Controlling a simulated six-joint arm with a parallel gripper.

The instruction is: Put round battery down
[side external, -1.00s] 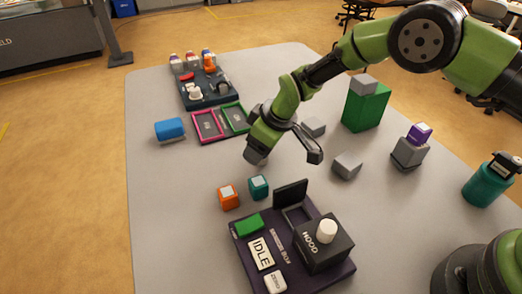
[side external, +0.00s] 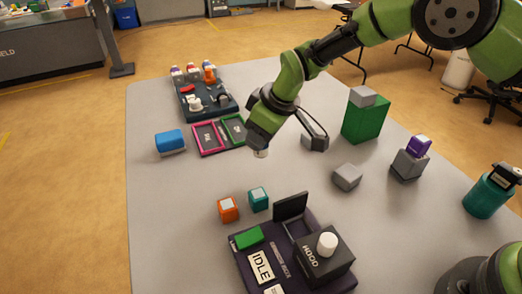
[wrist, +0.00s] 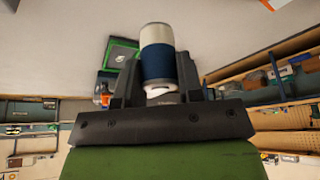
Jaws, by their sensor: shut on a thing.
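The round battery (wrist: 157,55) is a cylinder with a cream end and a dark blue body. My gripper (wrist: 155,82) is shut on it, with one dark finger on each side in the wrist view. In the side external view my gripper (side external: 261,143) is near the table's middle, just right of the green-framed tray. Only the battery's pale end (side external: 262,153) shows below it there; the rest is hidden. I cannot tell how far the battery is above the table.
A pink-framed tray (side external: 194,141) and a green-framed tray (side external: 243,118) lie to the left. The dark IDLE panel (side external: 279,271) is in front. Grey table (side external: 165,220) is clear at left.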

